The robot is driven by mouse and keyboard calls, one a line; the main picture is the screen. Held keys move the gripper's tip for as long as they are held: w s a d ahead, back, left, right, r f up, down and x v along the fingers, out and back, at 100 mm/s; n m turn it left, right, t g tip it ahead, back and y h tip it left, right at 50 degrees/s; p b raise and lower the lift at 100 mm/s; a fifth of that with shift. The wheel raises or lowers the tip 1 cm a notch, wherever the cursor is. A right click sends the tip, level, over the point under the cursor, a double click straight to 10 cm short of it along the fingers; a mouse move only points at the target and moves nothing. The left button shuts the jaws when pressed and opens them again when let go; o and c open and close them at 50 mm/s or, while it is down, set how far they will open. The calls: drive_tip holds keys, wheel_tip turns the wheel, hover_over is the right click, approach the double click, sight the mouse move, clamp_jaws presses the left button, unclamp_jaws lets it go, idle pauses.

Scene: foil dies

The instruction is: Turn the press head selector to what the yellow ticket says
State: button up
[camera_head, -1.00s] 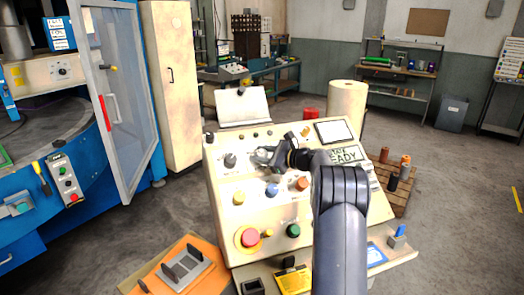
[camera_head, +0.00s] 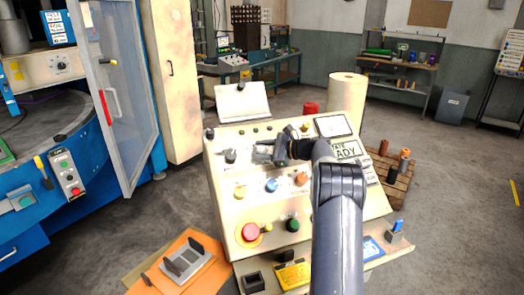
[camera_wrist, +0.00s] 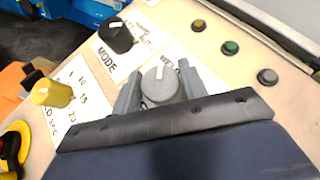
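My gripper (camera_wrist: 160,87) is at a grey round knob (camera_wrist: 158,86) with a white pointer line on the sloped control console (camera_head: 222,190). Its two fingers stand on either side of the knob and appear to touch it. The label beside this knob is mostly covered, so I cannot read its name. A black knob marked MODE (camera_wrist: 115,38) is to its left in the wrist view, and it shows in the head view (camera_head: 231,156). A yellow ticket (camera_head: 293,275) lies at the console's front ledge; its writing is too small to read.
A red mushroom button (camera_head: 250,232) and green button (camera_head: 293,225) are lower down.

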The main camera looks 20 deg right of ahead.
drive_tip(key=o, duration=0.3)
drive_tip(key=shift+o, duration=0.2)
drive_tip(key=b+v, duration=0.3)
drive_tip(key=v, duration=0.7)
drive_tip(key=shift+s+d, duration=0.25)
drive_tip(key=shift+r, duration=0.1)
drive_tip(key=p+x, duration=0.3)
drive_tip(key=x, duration=0.7)
drive_tip(key=shift+w+a, duration=0.25)
drive_tip(key=shift+a, duration=0.05)
drive_tip(key=shift+f, duration=0.2)
drive_tip(key=shift+r+m+b, duration=0.1)
drive_tip(key=shift+m+b, duration=0.2)
drive_tip(key=shift+m, duration=0.1)
drive_tip(key=shift+t, duration=0.3)
